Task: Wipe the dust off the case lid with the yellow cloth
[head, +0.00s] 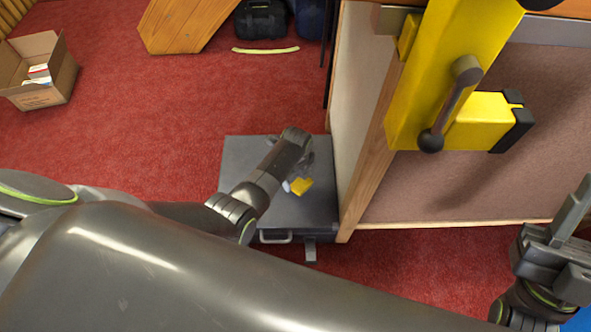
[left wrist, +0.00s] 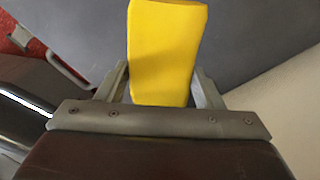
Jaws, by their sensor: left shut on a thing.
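The grey case (head: 239,163) lies on the red carpet beside the bench, its dark lid facing up. The lid also fills the back of the left wrist view (left wrist: 255,35). My left gripper (head: 304,178) is over the lid and shut on the yellow cloth (head: 301,186). In the left wrist view the cloth (left wrist: 163,50) stands out between the two fingers. I cannot tell whether it touches the lid. No dust is clear on the visible lid. My right gripper (head: 560,245) is at the right edge, away from the case; its jaw opening is unclear.
The bench panel (head: 460,185) with its wooden post (head: 370,140) rises right beside the case. A yellow clamp (head: 425,85) hangs from the bench. An open cardboard box (head: 38,72) stands far left. A black bag (head: 262,20) and a yellow-green strip (head: 265,50) are behind. Carpet left of the case is clear.

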